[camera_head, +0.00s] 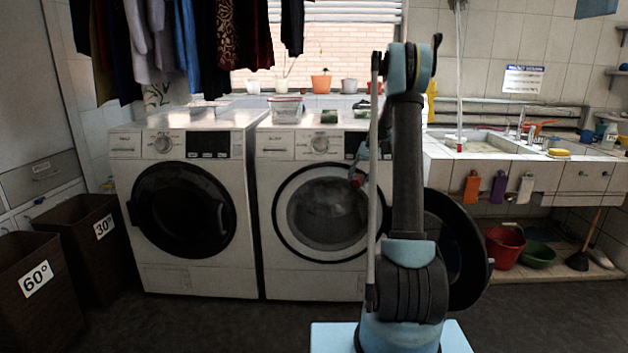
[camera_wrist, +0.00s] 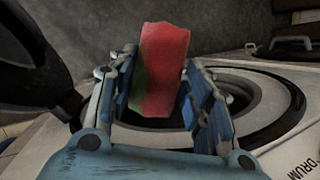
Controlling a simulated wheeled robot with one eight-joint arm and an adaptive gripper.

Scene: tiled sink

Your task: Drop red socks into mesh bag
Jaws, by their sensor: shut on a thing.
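My gripper (camera_wrist: 160,70) is shut on a red cloth-like thing, which I take to be the red socks (camera_wrist: 164,65). It sticks out beyond the blue fingers and has a dark green patch on its left side. In the head view, my gripper (camera_head: 360,168) is partly hidden behind my arm, in front of the right washing machine (camera_head: 275,270). A small bit of red (camera_head: 357,181) shows at its tip, by the round door opening. I cannot make out a mesh bag in either view.
The left washing machine (camera_head: 150,275) has a dark round door. The open door (camera_head: 470,250) of the right machine is partly behind my arm. Laundry bins (camera_head: 90,250) stand at left. A sink (camera_head: 480,150), a red bucket (camera_head: 505,248) and a green basin (camera_head: 537,256) are at right.

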